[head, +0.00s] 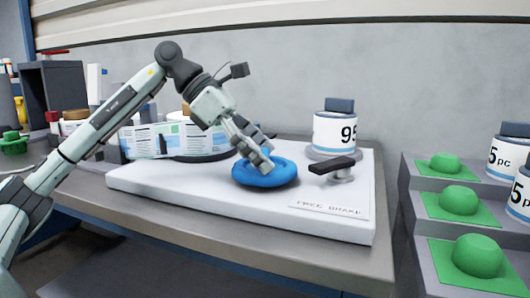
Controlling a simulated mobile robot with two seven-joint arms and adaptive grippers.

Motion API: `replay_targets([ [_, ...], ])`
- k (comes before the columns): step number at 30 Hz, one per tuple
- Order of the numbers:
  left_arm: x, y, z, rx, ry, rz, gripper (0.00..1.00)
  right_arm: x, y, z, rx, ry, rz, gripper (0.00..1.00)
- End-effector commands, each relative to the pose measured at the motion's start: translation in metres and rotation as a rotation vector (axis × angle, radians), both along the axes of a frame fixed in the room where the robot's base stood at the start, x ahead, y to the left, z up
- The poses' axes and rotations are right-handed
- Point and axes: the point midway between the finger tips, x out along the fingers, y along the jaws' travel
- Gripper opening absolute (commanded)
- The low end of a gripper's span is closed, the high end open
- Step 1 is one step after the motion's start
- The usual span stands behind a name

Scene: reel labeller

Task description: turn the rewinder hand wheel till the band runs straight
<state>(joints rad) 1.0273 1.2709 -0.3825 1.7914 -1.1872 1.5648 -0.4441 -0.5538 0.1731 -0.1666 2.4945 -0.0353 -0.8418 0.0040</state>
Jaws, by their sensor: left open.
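A blue ring-shaped hand wheel (266,178) lies flat on the white base plate (200,195) of the labeller. My left gripper (262,160) points down at the wheel, its fingers at the wheel's far inner side. The fingers look open; I cannot tell whether they touch the rim. A printed label band (165,138) runs along the back left of the plate, partly behind my left arm. It runs around a dark disc at its right part. I cannot tell from here whether it is straight. My right gripper does not show.
A black brake lever (335,165) on a post stands right of the wheel, above a "FREE BRAKE" plate (328,207). A white drum marked 95 (334,132) stands behind. Stepped grey shelves (411,208) with green domes stand at the right. The plate's front is clear.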

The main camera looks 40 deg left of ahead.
Motion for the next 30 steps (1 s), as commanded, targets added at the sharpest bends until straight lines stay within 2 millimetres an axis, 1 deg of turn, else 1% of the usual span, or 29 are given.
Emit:
replay_targets([
  [5, 0.0, 0.002, 0.003, -0.001, -0.003, 0.002, 0.86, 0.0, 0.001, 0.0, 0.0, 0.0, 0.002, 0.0],
  [8, -0.003, 0.007, 0.01, -0.001, -0.005, 0.004, 0.86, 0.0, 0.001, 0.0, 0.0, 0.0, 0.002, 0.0],
  [11, -0.009, 0.018, 0.022, -0.001, -0.006, 0.006, 0.86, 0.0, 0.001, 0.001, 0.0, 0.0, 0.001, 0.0],
  [18, -0.029, 0.048, 0.059, -0.002, -0.006, 0.004, 0.86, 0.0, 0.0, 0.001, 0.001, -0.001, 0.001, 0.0],
  [21, -0.036, 0.058, 0.071, -0.003, -0.005, 0.003, 0.86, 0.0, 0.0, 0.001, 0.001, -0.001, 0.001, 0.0],
  [25, -0.042, 0.067, 0.082, -0.001, -0.002, 0.001, 0.86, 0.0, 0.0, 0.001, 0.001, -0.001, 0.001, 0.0],
  [30, -0.045, 0.072, 0.086, 0.0, 0.0, 0.0, 0.86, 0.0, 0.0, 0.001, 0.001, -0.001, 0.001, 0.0],
])
